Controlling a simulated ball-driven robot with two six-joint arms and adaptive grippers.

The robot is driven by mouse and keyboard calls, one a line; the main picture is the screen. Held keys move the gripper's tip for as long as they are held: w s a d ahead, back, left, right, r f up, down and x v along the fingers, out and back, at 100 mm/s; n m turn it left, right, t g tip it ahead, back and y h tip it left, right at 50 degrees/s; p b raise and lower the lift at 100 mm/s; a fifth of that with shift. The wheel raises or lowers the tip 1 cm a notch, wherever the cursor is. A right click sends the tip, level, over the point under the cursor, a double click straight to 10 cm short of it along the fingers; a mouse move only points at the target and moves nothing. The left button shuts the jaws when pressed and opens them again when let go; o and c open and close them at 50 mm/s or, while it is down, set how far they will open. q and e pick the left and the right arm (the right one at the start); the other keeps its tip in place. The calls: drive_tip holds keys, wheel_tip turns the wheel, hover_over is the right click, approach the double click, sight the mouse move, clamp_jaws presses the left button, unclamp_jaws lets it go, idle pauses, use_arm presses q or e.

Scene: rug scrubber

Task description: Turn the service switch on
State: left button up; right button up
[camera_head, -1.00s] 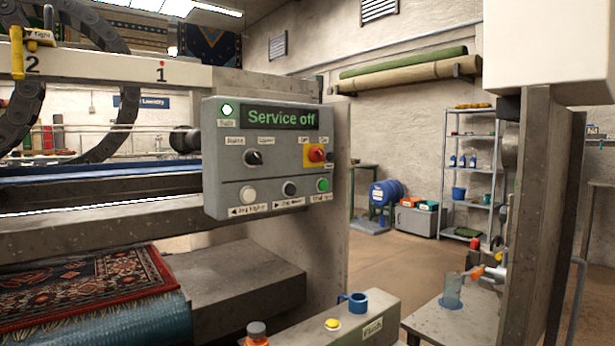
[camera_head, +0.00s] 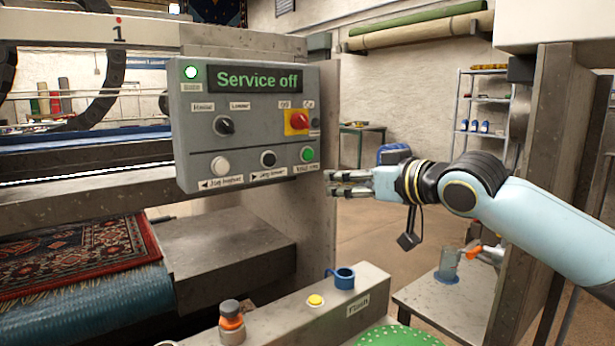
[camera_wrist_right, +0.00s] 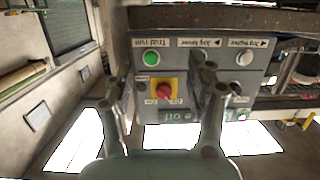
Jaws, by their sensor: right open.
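The grey control panel (camera_head: 250,150) hangs left of centre in the head view, and its green display (camera_head: 256,79) reads "Service off". The service switch (camera_head: 297,122) is a red knob on a yellow plate at the panel's right side. It shows upside down in the right wrist view (camera_wrist_right: 164,89), between my fingers in the picture. My right gripper (camera_head: 332,183) is open and empty, just right of the panel and lower than the switch. In the wrist view its fingers (camera_wrist_right: 163,79) are spread, apart from the knob. My left gripper is not in view.
A black selector knob (camera_head: 224,126) and jog buttons (camera_head: 220,166) share the panel; a green button (camera_head: 308,154) sits below the switch. Below stands a ledge (camera_head: 372,290) with a blue ring holder (camera_head: 343,278). A post (camera_head: 550,150) rises at the right.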

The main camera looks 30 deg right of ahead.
drive_tip(key=t+y, duration=0.1)
drive_tip(key=t, duration=0.1)
approach(306, 122)
drive_tip(key=shift+n+y, duration=0.3)
drive_tip(key=shift+n, duration=0.1)
drive_tip(key=x, duration=0.9)
drive_tip(key=shift+w+d, duration=0.1)
drive_tip(key=shift+w, duration=0.3)
drive_tip(key=c, duration=1.1)
drive_tip(key=shift+c, duration=0.2)
